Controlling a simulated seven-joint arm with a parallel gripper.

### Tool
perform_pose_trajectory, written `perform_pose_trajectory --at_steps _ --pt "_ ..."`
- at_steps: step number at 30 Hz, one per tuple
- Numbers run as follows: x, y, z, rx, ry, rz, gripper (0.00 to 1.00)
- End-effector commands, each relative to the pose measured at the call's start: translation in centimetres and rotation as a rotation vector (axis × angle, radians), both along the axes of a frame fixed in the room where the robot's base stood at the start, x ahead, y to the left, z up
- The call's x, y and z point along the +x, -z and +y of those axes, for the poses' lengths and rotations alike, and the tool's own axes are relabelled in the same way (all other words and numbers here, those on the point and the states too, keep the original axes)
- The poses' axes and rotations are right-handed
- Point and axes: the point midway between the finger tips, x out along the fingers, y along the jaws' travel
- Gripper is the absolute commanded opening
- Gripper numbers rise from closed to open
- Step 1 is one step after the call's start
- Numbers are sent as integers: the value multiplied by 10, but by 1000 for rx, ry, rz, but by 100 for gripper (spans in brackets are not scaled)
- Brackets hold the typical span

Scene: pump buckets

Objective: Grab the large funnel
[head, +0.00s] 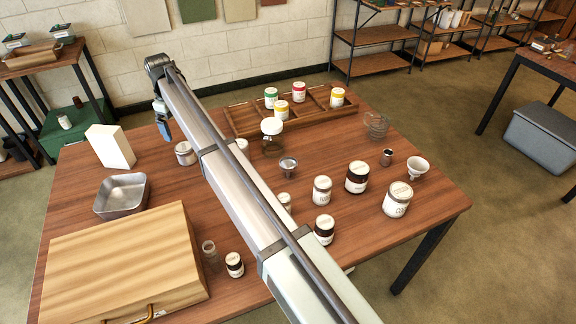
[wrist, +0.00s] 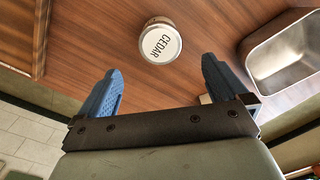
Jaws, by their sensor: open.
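A white, wide-mouthed, funnel-shaped piece (head: 418,168) stands near the right edge of the table in the head view. A smaller grey, tapered cup or funnel (head: 288,166) stands near the table's middle. The white one looks the larger, though its spout is not clear. My gripper (head: 163,122) is far to the left of both, above the table's back left part. In the wrist view my gripper (wrist: 162,66) has its blue fingers wide apart with nothing between them. A jar with a white lid marked CEDAR (wrist: 160,43) lies beyond the fingertips. No funnel shows in the wrist view.
A wooden divided tray (head: 245,123) with several capped jars stands at the back. A metal pan (head: 121,194), white block (head: 110,147) and wooden case (head: 120,260) take up the left. White-labelled jars (head: 397,199) and a small metal cup (head: 387,157) stand close to the white piece.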

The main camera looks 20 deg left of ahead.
Motion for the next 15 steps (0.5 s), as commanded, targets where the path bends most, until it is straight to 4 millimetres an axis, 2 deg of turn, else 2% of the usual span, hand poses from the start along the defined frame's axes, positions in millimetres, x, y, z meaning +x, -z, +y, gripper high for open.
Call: perform_pose_trajectory --at_steps 2,5,11,14,15 --pt "0 0 0 0 0 0 100" --pt "0 0 0 0 0 0 92" --pt "1 0 -1 0 1 0 92" --pt "11 0 -7 0 14 0 92" --pt "20 0 -13 0 25 0 92"
